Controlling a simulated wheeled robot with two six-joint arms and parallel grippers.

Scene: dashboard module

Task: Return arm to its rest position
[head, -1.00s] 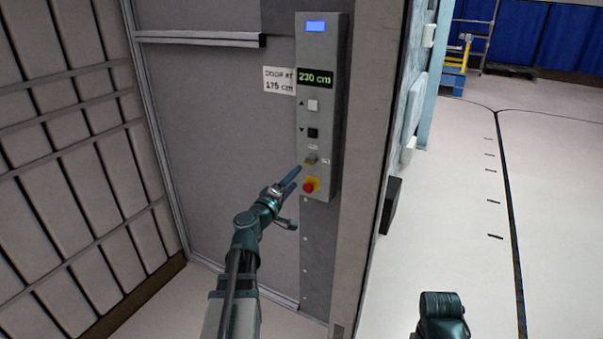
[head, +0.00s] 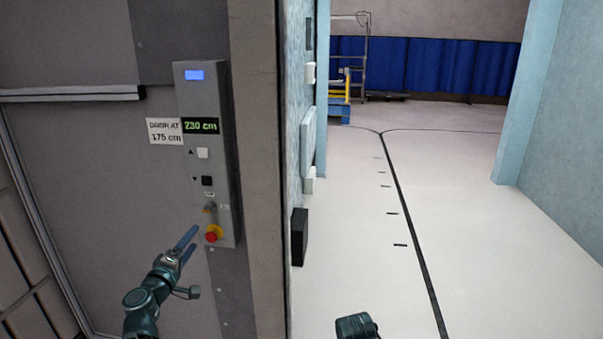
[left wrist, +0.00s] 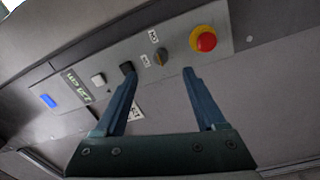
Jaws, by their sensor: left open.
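My left gripper (head: 188,243) is raised in front of the lower part of a grey control panel (head: 207,120) on the wall. In the left wrist view its two blue fingers (left wrist: 155,75) are spread with nothing between them, and the panel's rotary knob (left wrist: 160,57) shows beyond the gap. The red button (head: 213,233) sits below the knob on the panel, close to the fingertips in the head view. Whether the fingers touch the panel cannot be told. Part of my right arm (head: 357,326) shows at the bottom edge; its gripper is out of view.
The panel carries a display (head: 201,126) reading 230 cm, a white button (head: 203,153) and a black button (head: 207,181). A sign (head: 165,131) reads "DOOR AT 175 cm". A grey post (head: 256,150) stands right of the panel. Open floor (head: 350,230) lies beyond it.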

